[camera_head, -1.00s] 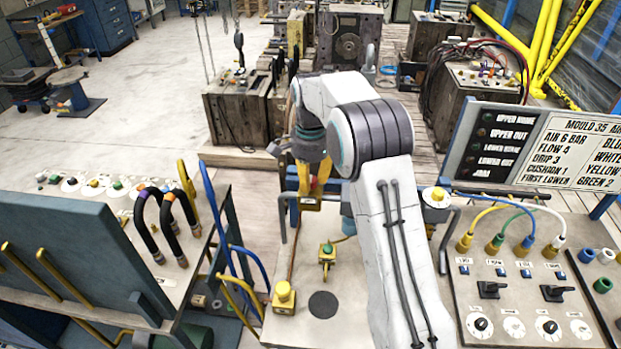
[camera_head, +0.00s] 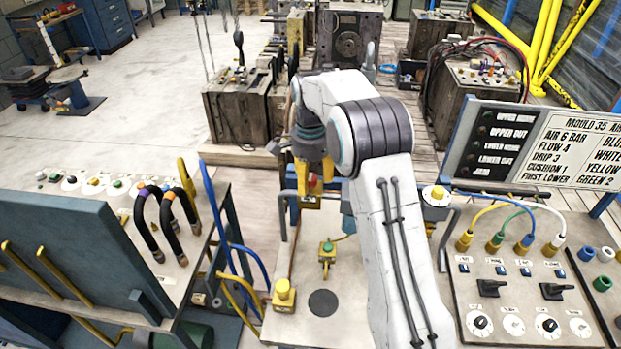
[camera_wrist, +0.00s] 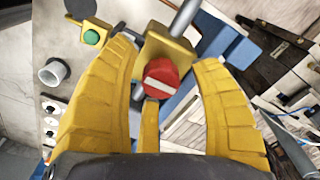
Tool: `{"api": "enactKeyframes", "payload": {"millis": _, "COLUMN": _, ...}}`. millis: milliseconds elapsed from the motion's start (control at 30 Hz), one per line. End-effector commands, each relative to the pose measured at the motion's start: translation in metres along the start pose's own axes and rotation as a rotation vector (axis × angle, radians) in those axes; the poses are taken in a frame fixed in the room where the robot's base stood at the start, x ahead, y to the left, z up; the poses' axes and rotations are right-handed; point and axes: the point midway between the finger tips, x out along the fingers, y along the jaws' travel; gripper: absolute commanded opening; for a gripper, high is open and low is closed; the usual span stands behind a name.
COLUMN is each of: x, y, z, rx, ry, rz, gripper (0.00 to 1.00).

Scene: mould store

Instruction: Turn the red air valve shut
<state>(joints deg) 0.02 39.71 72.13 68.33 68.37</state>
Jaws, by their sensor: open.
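The red air valve (camera_wrist: 161,78) is a round red knob with a white bar across its face, set on a yellow block (camera_wrist: 172,47) with a grey pipe. In the wrist view the bar lies nearly crosswise, tilted slightly. My gripper (camera_wrist: 164,56) is open, its yellow fingers on either side of the knob with gaps showing. A further yellow finger shows below the knob; I cannot tell whether it touches. In the head view my gripper (camera_head: 314,178) hangs over the far edge of the middle bench, and the knob is mostly hidden there.
A green-button box (camera_head: 327,252) and a yellow knob box (camera_head: 284,296) stand on the middle bench. Hoses (camera_head: 510,228) rise from the right panel. Black hose ends (camera_head: 160,225) stand on the left bench. A grey rail (camera_head: 450,235) runs beside my arm.

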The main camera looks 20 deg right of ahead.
Motion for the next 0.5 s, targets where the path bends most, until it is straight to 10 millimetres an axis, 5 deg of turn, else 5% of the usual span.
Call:
{"api": "enactKeyframes", "payload": {"millis": 267, "x": -0.008, "y": -0.001, "z": 0.000, "rx": 0.000, "ry": 0.001, "rz": -0.003, "gripper": 0.58}}
{"api": "enactKeyframes", "payload": {"millis": 500, "x": -0.044, "y": -0.002, "z": -0.001, "rx": 0.000, "ry": 0.003, "rz": -0.008, "gripper": 0.58}}
